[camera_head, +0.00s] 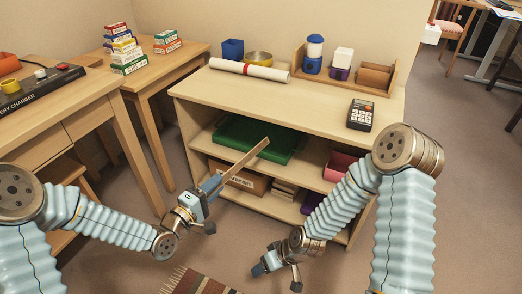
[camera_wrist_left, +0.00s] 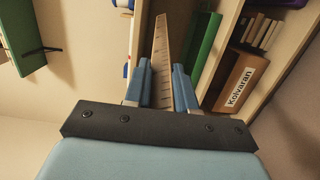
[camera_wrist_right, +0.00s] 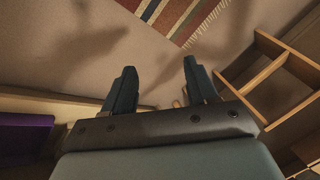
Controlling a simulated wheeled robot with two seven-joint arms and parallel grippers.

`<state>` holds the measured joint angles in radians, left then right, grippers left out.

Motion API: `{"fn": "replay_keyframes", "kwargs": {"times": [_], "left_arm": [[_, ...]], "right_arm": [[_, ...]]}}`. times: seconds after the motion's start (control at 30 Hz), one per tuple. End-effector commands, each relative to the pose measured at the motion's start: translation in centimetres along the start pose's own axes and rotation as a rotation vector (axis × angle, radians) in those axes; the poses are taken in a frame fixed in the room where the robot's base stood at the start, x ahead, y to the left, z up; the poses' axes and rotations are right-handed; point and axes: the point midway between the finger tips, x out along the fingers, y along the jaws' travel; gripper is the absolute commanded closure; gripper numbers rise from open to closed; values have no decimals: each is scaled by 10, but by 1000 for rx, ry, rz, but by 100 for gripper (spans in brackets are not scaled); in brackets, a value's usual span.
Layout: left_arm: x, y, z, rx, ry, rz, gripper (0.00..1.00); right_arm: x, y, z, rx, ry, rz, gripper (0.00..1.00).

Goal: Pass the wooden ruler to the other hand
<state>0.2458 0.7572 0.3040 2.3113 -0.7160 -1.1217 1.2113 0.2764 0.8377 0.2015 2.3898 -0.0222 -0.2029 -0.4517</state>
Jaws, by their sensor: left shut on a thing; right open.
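The wooden ruler (camera_head: 249,155) is a thin light-brown strip, held up at a slant in front of the shelf unit. My left gripper (camera_head: 212,187) is shut on its lower end, and the far end points up and to the right. In the left wrist view the ruler (camera_wrist_left: 162,62) stands out from between the two blue fingers (camera_wrist_left: 160,88), with its graduations showing. My right gripper (camera_head: 277,272) is low at the bottom middle, apart from the ruler and pointing down and left. In the right wrist view its fingers (camera_wrist_right: 158,88) are open with nothing between them.
The shelf unit (camera_head: 230,91) stands ahead, with a green tray (camera_head: 228,133), a labelled box (camera_head: 240,178) and a calculator (camera_head: 361,114) on it. A desk (camera_head: 60,117) is at the left. A striped rug (camera_head: 195,283) lies on the floor below. Open air lies between my grippers.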

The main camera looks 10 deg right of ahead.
Motion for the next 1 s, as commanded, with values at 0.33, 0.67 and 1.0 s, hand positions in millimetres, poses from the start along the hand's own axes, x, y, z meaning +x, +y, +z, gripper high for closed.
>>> {"fn": "replay_keyframes", "kwargs": {"times": [0.33, 0.67, 1.0], "left_arm": [[0, 0, 0, 0, 1, 0, 100], [0, 0, 0, 0, 1, 0, 100], [0, 0, 0, 0, 1, 1, 100]], "right_arm": [[-122, -16, -163, -1137, 274, 42, 42], [-248, -36, -232, -2038, 321, 289, 42], [-259, -46, -247, -2254, 302, 351, 42]]}}
